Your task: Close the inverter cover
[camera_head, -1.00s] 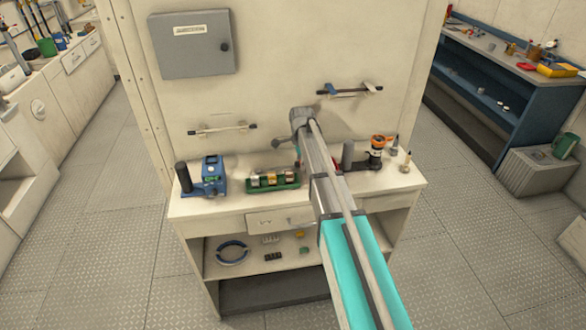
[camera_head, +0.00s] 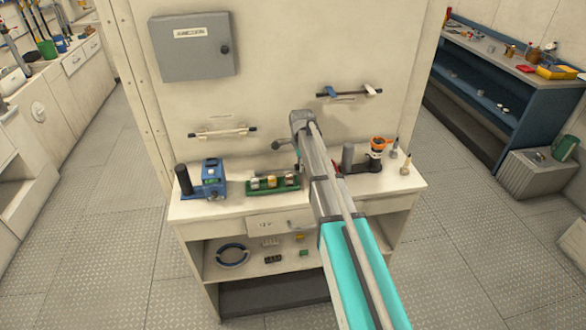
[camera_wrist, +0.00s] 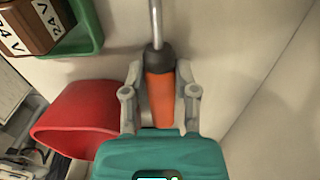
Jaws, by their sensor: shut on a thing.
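A grey wall box (camera_head: 191,47) with a white label and a round latch hangs at the upper left in the head view. Its front looks flat and shut; I cannot tell whether it is the inverter cover. In the wrist view my gripper (camera_wrist: 160,98) is shut on an orange-handled screwdriver (camera_wrist: 158,97), with a dark collar and a steel shaft pointing up the picture. In the head view my own arm hides most of the gripper and the tool, above the bench.
The bench top (camera_head: 232,206) carries a blue device (camera_head: 212,178), a green tray (camera_head: 285,188) of small blocks, and an orange-topped item (camera_head: 379,146). A red object (camera_wrist: 75,120) lies close left of the gripper. Bars (camera_head: 222,132) are fixed to the wall.

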